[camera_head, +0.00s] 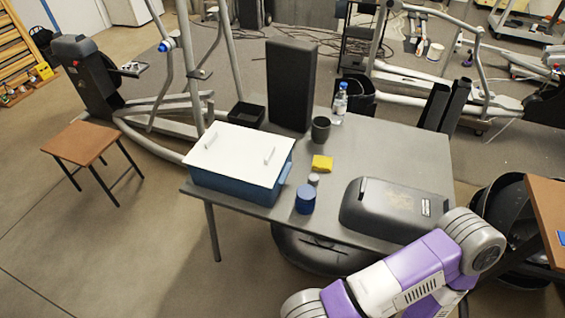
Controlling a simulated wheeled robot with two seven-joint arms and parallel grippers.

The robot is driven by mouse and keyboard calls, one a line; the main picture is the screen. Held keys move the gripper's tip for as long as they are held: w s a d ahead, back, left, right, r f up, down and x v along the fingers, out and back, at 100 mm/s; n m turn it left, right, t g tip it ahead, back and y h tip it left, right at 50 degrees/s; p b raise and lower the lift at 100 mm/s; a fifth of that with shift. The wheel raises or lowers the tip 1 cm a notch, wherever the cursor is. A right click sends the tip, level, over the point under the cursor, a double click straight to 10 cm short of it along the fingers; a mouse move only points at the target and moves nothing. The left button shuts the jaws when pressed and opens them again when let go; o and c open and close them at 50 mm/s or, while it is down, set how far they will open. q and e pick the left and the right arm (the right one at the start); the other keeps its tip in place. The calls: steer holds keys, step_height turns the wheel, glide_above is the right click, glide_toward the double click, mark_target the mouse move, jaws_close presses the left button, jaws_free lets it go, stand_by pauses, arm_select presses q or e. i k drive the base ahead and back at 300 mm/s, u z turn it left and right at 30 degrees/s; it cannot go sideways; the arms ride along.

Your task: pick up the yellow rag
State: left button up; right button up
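A small yellow rag (322,163) lies on the grey table (395,153), near the middle of its top. It is between a dark grey cup (320,130) behind it and a small grey cylinder (313,179) in front of it. My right arm comes in at the lower right, in front of the table, and its gripper is outside the picture. My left arm and gripper are not in view. Nothing touches the rag from above.
A blue box with a white lid (240,155) stands left of the rag, a blue round container (305,199) in front. A dark grey cover (390,207) lies front right. A tall black block (290,85) and a water bottle (339,103) stand behind. The table's right part is bare.

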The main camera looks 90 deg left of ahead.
mark_target(323, 164)
steer(key=u, duration=2.2)
